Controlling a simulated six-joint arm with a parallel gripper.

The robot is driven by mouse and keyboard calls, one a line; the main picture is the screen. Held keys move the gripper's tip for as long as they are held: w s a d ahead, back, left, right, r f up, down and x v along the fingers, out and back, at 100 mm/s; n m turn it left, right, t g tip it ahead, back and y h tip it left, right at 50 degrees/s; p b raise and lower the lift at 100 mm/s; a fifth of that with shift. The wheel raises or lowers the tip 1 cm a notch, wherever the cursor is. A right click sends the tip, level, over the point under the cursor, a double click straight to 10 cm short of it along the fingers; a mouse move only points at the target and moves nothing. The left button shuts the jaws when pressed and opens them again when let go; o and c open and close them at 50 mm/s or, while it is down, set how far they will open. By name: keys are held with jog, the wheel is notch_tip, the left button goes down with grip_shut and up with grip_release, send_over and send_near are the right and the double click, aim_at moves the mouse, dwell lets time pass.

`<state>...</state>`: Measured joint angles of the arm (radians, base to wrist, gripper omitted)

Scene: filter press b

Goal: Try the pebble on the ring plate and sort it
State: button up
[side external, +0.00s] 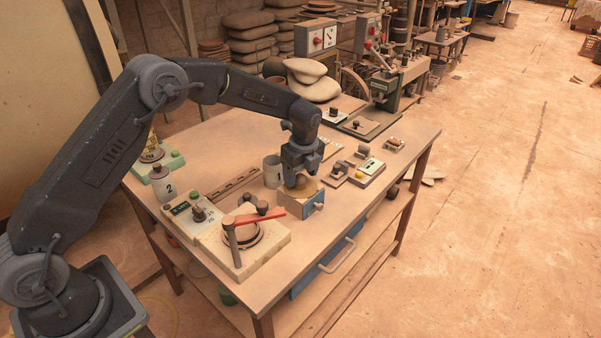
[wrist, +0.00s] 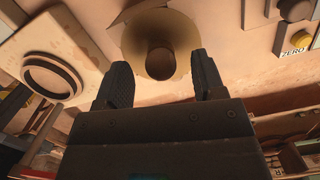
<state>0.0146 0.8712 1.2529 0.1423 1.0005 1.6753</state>
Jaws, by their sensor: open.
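My gripper (side external: 302,178) points down over a small tan box (side external: 291,205) with a blue front and a pale knob. A brown rounded thing (side external: 301,182) shows just under the fingers, perhaps the pebble. In the wrist view my gripper (wrist: 158,75) is open, its fingers apart on either side of a grey-brown rounded piece (wrist: 160,62) in a brown cone-like dish; contact cannot be told. A cream plate with a raised dark ring (wrist: 52,75), likely the ring plate, lies to the left. A cream block with a round ring and red lever (side external: 262,217) stands front left.
A yellow button marked ZERO (wrist: 298,41) is at right in the wrist view. Small instruments (side external: 368,168) sit to the right. The table's front right corner (side external: 345,215) is mostly clear.

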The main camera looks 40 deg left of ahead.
notch_tip(320, 180, up, 14)
jog(key=d, duration=0.1)
jog(key=shift+s+d+f, duration=0.15)
jog(key=shift+d, duration=0.15)
dwell(0.7)
jog(key=s+r+n+t, duration=0.3)
jog(key=s+r+n, duration=0.7)
jog(key=s, duration=0.6)
jog(key=s+f+n+t+h, duration=0.1)
jog(key=s+f+n+t, duration=0.1)
jog(key=s+n, duration=0.8)
jog(key=s+f, duration=0.1)
jog(key=s, duration=0.7)
jog(key=shift+s+a, duration=0.15)
jog(key=shift+s, duration=0.05)
jog(key=shift+w+r, duration=0.1)
jog(key=shift+r, duration=0.05)
